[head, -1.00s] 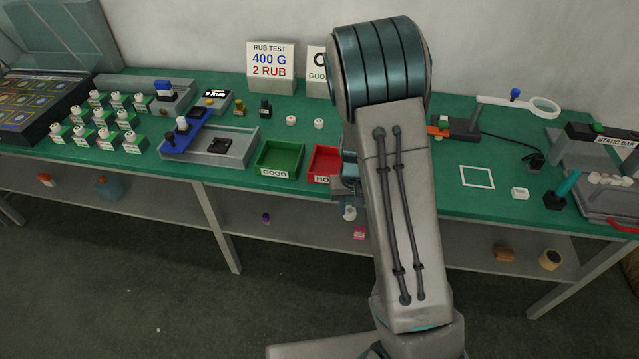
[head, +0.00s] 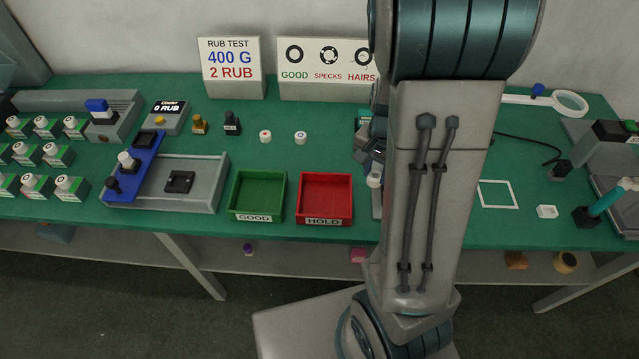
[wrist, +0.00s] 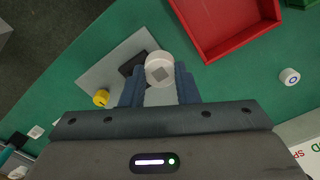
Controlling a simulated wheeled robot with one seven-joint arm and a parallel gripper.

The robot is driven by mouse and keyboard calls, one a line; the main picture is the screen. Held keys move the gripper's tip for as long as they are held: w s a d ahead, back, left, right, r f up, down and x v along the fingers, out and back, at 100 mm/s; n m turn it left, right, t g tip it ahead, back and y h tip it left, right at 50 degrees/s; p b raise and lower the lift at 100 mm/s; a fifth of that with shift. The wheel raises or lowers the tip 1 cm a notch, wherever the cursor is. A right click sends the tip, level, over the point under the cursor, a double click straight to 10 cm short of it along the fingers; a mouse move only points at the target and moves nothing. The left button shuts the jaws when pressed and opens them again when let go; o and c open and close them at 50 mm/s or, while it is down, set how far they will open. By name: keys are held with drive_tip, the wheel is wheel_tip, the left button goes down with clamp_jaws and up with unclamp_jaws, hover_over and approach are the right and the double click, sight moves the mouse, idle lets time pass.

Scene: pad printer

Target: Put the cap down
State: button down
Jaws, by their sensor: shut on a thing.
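My gripper (wrist: 160,88) is shut on a white cap (wrist: 160,69), which has a grey square on the face toward the camera. In the head view the held cap (head: 375,181) shows small beside my arm, right of the red HOLD tray (head: 325,221); my arm hides much of the gripper. In the wrist view the cap is in front of a grey plate with a dark block (wrist: 133,66); I cannot tell its height above it. Two other white caps, one with a red mark (head: 265,136) and one with a blue mark (head: 300,137), stand on the green table top.
The green GOOD tray (head: 235,207) stands left of the red tray; both look empty. Further left is a grey fixture with a blue slide (head: 133,172). Signs (head: 234,68) stand at the back. A white square outline (head: 497,181) marks clear table at right.

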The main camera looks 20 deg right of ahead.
drive_tip(key=w+a+f, duration=0.1)
drive_tip(key=a+f, duration=0.1)
drive_tip(key=a, duration=0.1)
drive_tip(key=w+a+f+p, duration=0.1)
drive_tip(key=w+a+f, duration=0.1)
drive_tip(key=a, duration=0.2)
drive_tip(key=w+a+f, duration=0.1)
drive_tip(key=a+f, duration=0.1)
drive_tip(key=a, duration=0.1)
drive_tip(key=shift+w+a+f, duration=0.2)
drive_tip(key=shift+w+f, duration=0.1)
drive_tip(key=shift+f, duration=2.15)
drive_tip(key=shift+f, duration=0.15)
drive_tip(key=c, duration=1.1)
unclamp_jaws()
